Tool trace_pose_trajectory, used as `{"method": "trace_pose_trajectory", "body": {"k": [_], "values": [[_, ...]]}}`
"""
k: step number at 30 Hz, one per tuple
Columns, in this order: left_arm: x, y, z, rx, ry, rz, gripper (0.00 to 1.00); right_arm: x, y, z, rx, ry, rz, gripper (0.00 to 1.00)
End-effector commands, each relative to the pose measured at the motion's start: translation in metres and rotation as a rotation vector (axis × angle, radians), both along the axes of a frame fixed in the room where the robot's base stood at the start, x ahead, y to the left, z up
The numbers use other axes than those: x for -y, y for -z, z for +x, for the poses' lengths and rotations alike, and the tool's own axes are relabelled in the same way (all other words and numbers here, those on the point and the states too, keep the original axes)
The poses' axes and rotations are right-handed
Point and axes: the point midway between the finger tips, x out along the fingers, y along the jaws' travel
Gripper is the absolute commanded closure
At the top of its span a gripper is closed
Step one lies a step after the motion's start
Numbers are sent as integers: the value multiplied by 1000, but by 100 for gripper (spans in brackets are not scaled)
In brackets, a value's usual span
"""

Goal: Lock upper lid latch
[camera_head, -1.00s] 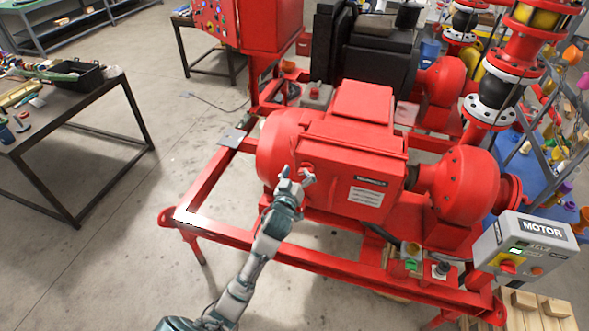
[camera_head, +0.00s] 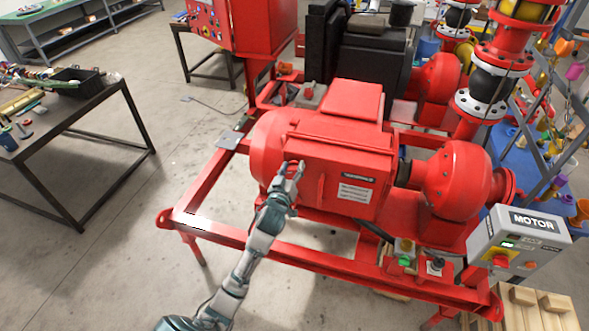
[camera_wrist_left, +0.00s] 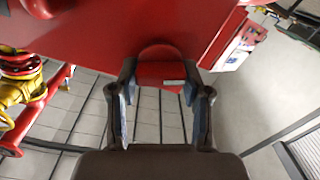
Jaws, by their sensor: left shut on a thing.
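The red pump housing (camera_head: 345,150) has a flat upper lid (camera_head: 352,100). My left gripper (camera_head: 290,172) is at the left end of the housing's front face, below the lid's edge. In the left wrist view a small red latch piece (camera_wrist_left: 160,73), rounded at the top, sits between the two fingers. The left gripper (camera_wrist_left: 160,90) is shut on it, one finger on each side. In the head view my fingers hide most of this latch piece. My right gripper is not in view.
A red skid frame (camera_head: 225,233) runs in front of and below the housing. A grey MOTOR box (camera_head: 520,240) stands at the lower right. A dark table (camera_head: 70,110) with a black bin (camera_head: 78,80) is at the left. The floor between the table and skid is clear.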

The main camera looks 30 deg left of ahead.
Motion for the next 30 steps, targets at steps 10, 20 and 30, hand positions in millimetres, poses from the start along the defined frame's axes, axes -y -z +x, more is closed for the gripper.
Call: {"method": "trace_pose_trajectory", "body": {"k": [10,20,30], "values": [[8,-4,1,-74,14,283,87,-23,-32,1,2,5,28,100],[9,1,2,-88,15,347,87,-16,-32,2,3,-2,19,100],[9,-1,1,-84,15,346,27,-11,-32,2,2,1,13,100]]}}
